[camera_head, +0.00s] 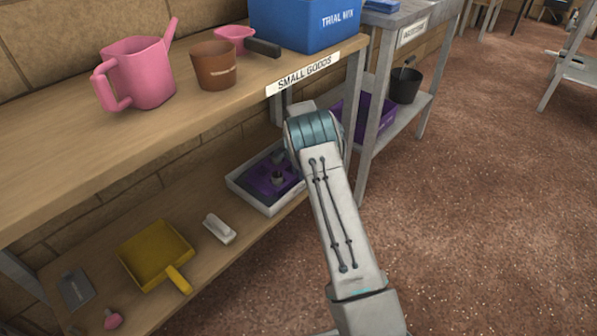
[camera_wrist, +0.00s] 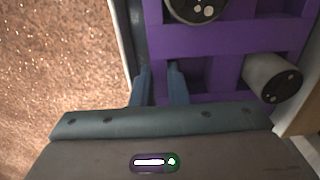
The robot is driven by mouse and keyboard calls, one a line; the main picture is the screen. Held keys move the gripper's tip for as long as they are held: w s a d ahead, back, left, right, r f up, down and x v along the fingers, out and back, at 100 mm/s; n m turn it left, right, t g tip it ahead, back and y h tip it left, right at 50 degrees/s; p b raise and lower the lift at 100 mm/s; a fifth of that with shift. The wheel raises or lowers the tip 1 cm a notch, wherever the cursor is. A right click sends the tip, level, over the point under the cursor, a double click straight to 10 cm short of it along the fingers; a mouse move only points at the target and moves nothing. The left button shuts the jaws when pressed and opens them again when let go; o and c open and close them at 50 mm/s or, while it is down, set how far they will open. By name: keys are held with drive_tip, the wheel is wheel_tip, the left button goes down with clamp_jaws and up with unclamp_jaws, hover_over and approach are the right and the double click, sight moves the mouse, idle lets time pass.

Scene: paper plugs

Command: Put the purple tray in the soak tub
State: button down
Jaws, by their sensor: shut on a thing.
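The purple tray (camera_head: 268,178) is on the lower shelf, within the outline of a white, low-walled tub (camera_head: 243,196), likely the soak tub. Small dark cylindrical things stand in the tray. In the wrist view the tray (camera_wrist: 225,38) fills the upper right, with grey round plugs in it. My gripper (camera_wrist: 159,78) is shut on the tray's left edge, one finger on each side of the purple wall. The tub's pale rim (camera_wrist: 122,40) runs just left of the tray. My arm hides part of both in the head view. I cannot tell whether the tray touches the tub floor.
The upper shelf (camera_head: 60,140) lies close above the tub, holding a pink watering can (camera_head: 142,75), brown pot (camera_head: 214,68) and blue bin (camera_head: 300,25). A yellow dustpan (camera_head: 155,254) and white-handled brush (camera_head: 219,229) lie left of the tub. A purple crate (camera_head: 375,118) stands right.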

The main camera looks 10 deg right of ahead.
drive_tip(key=shift+f+b, duration=0.3)
drive_tip(key=shift+f, duration=0.25)
drive_tip(key=c, duration=1.3)
unclamp_jaws()
drive_tip(key=shift+c, duration=0.2)
drive_tip(key=shift+s+d, duration=0.1)
